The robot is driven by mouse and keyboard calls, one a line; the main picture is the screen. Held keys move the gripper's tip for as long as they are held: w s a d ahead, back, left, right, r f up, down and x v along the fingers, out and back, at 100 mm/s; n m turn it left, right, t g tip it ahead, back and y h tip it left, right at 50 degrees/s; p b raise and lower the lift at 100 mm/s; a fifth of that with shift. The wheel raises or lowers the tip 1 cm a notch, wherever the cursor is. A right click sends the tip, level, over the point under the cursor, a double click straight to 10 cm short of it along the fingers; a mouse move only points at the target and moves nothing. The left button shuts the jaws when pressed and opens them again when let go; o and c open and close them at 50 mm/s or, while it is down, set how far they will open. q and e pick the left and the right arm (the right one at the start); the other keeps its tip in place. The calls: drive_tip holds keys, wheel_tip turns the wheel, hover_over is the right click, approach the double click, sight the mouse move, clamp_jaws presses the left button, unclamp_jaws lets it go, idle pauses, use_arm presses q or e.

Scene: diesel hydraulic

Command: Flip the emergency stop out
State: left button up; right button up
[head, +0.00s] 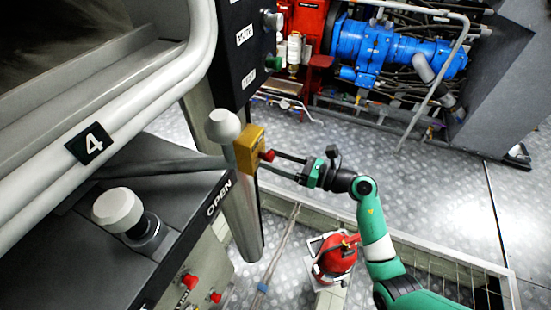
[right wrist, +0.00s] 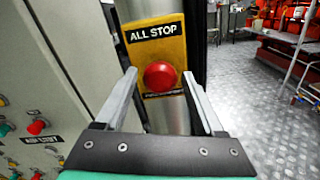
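The emergency stop is a red mushroom button (right wrist: 160,76) on a yellow box (right wrist: 158,48) labelled "ALL STOP", fixed to a grey metal post. In the head view the yellow box (head: 250,146) and red button (head: 267,155) are left of my right gripper. My right gripper (head: 275,162) is open, its two fingers pointing at the box. In the right wrist view the fingers (right wrist: 163,82) stand apart on either side of the button, with nothing held. I cannot tell whether they touch the box. My left gripper is not in view.
A grey console (head: 185,190) with a white knob (head: 118,210) and red buttons stands left of the post. A red fire extinguisher (head: 337,255) stands below my right arm. Blue machinery (head: 385,48) is at the back. The tread-plate floor (head: 440,190) is mostly clear.

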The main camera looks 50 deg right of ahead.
clamp_jaws()
idle(1.2)
